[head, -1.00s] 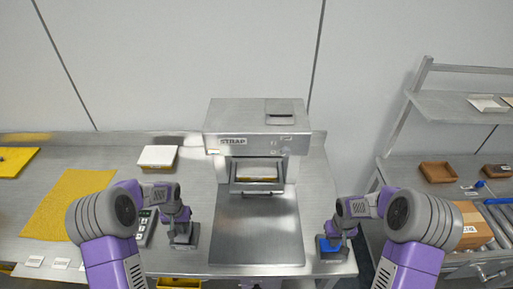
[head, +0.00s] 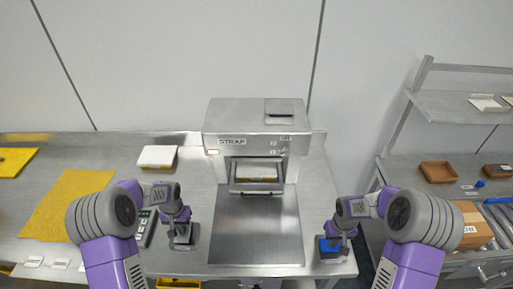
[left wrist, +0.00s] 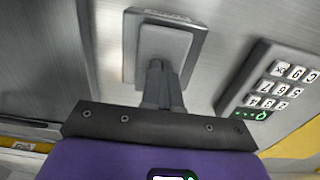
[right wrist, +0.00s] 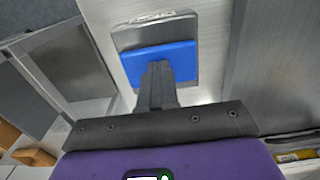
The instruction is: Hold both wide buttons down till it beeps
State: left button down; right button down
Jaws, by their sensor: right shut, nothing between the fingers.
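The left wide button is a pale grey pad on a grey block (head: 184,246), close up in the left wrist view (left wrist: 165,42). The right wide button is a blue pad on a grey block (head: 322,246), also in the right wrist view (right wrist: 160,62). My left gripper (left wrist: 156,64) is shut, its fingertips over the near half of the grey pad, apparently touching it. My right gripper (right wrist: 155,66) is shut and empty, its fingertips at the blue pad, apparently touching. Pressing depth cannot be told. The steel STRAP machine (head: 257,120) stands between and behind the buttons.
A keypad (left wrist: 270,85) sits left of the left button. A yellow mat (head: 65,205) and a white-topped box (head: 157,155) lie further left. A steel plate (head: 256,230) lies between the buttons. A shelf and roller conveyor with a carton (head: 470,225) stand at right.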

jog(key=shift+r, duration=0.4)
dwell(0.9)
dwell(0.7)
